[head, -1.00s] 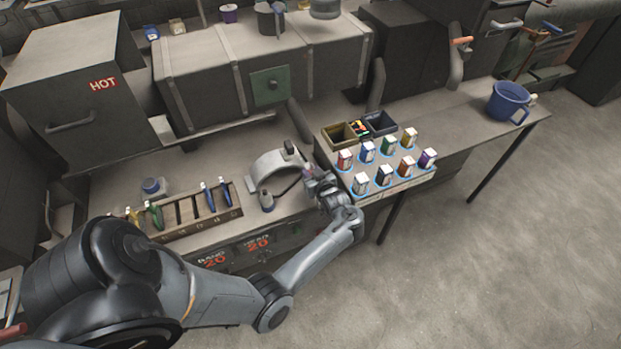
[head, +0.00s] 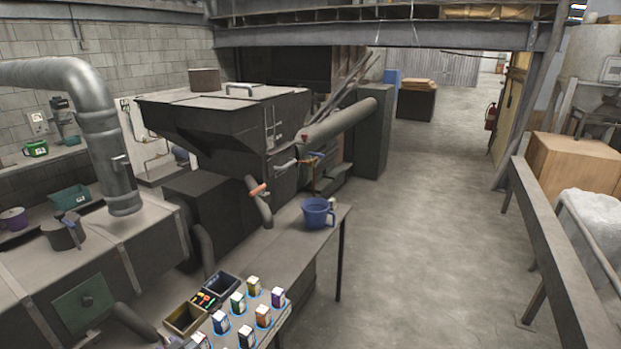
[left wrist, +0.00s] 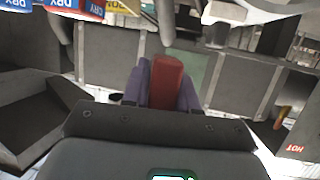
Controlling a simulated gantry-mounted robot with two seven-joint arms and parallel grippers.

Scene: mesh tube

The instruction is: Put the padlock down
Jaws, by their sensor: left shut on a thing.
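My left gripper (left wrist: 164,76) shows only in the left wrist view. Its two purple fingers are shut on a red block-shaped thing (left wrist: 167,84), which looks like the padlock's body. No shackle can be made out, and the fingers cover its sides. The thing is held in front of a grey surface with a green panel (left wrist: 208,72); I cannot tell whether it touches anything. Neither gripper is in the head view, and my right gripper is in no view.
In the head view, a brown bin (head: 185,319) and a dark bin (head: 222,285) stand behind several small cartons (head: 263,315). Bare bench (head: 275,250) lies between. Upside-down labelled boxes (left wrist: 75,8) show in the left wrist view.

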